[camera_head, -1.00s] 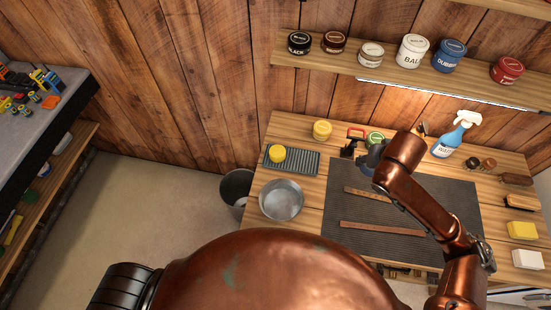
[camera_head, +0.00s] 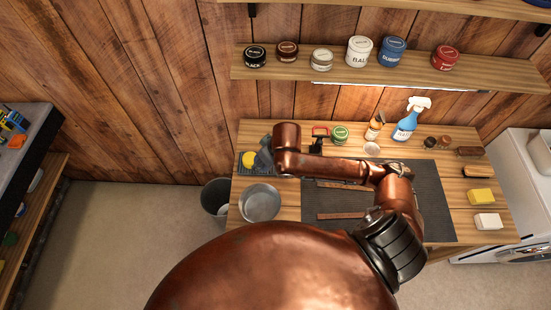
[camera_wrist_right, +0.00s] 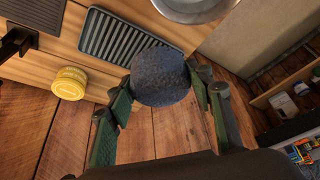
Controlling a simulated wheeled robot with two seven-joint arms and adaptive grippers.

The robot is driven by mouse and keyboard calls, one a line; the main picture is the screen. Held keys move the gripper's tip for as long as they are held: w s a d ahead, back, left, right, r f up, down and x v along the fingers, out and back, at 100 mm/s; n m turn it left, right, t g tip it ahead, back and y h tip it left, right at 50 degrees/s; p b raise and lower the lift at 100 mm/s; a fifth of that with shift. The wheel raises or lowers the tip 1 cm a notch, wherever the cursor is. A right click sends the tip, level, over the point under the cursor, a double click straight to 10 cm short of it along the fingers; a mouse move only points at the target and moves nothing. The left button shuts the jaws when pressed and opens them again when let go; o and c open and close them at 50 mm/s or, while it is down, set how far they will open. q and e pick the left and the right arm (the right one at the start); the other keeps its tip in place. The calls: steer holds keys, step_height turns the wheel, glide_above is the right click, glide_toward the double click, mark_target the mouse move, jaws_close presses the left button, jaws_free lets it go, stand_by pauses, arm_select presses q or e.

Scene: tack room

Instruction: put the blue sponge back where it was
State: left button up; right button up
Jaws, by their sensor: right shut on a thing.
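My right gripper (camera_wrist_right: 163,98) is shut on the blue sponge (camera_wrist_right: 160,80), a dark blue, rounded piece between its green-sided fingers. In the head view, the right arm reaches left across the bench, and its wrist end is at the grey ribbed tray (camera_wrist_right: 108,38). The sponge appears in front of one end of the tray in the wrist view; I cannot tell whether it touches it. A yellow round piece (camera_head: 249,159) lies on the tray in the head view. My left gripper is not in view.
A metal bowl (camera_head: 260,202) stands in front of the tray. The dark mat (camera_head: 432,205) with brown straps lies to the right. A spray bottle (camera_head: 405,128) stands at the back. A bucket (camera_head: 214,197) is on the floor.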

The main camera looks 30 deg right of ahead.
steer(key=s+d+f+n+y+p, duration=0.1)
steer(key=s+f+n+p, duration=0.1)
steer(key=s+n+p, duration=0.3)
steer(key=w+d+f, duration=0.2)
steer(key=w, duration=0.1)
steer(key=w+d+f+m, duration=0.1)
steer(key=w+d+f, duration=0.2)
steer(key=w+d+f+m, duration=0.1)
steer(key=w+d+f, duration=0.1)
steer(key=w+f, duration=0.1)
steer(key=shift+w+d+f+p, duration=0.25)
steer(key=shift+d+p, duration=0.15)
steer(key=shift+w+d+f, duration=0.1)
steer(key=shift+w+f, duration=0.05)
steer(key=shift+f, duration=0.05)
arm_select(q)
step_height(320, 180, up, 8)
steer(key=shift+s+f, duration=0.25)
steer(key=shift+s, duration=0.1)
arm_select(e)
steer(key=shift+w+d+f, duration=0.15)
steer(key=shift+f, duration=1.65)
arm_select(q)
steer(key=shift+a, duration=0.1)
arm_select(e)
steer(key=shift+f, duration=0.1)
steer(key=o, duration=1)
